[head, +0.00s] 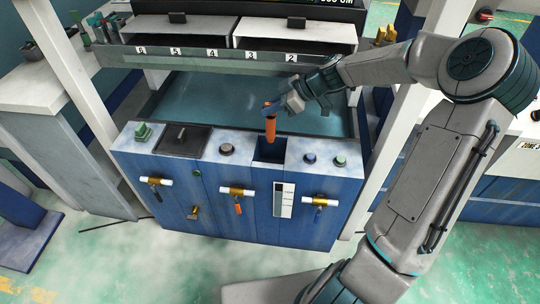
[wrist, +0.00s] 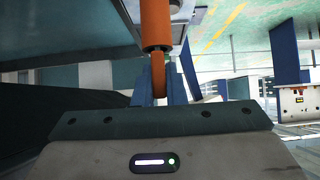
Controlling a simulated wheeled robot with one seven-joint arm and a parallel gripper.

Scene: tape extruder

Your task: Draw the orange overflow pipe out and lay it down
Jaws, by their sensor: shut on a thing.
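The orange overflow pipe (head: 270,127) is upright over the dark square opening (head: 270,150) in the top of the blue tank. Its lower end shows at the opening's back edge; I cannot tell whether it is clear of the opening. My gripper (head: 270,106) is shut on the pipe near its top, reaching in from the right. In the wrist view the pipe (wrist: 156,25) runs up from between the gripper's blue fingers (wrist: 160,85), with a wider collar just beyond them.
The blue tank (head: 225,207) has valves with white handles on its front. Knobs and a dark hatch (head: 183,140) sit on its top. Water (head: 205,98) lies behind. A numbered shelf (head: 215,56) hangs above. A white post (head: 395,130) stands on the right. A pale bench top (head: 45,85) is at left.

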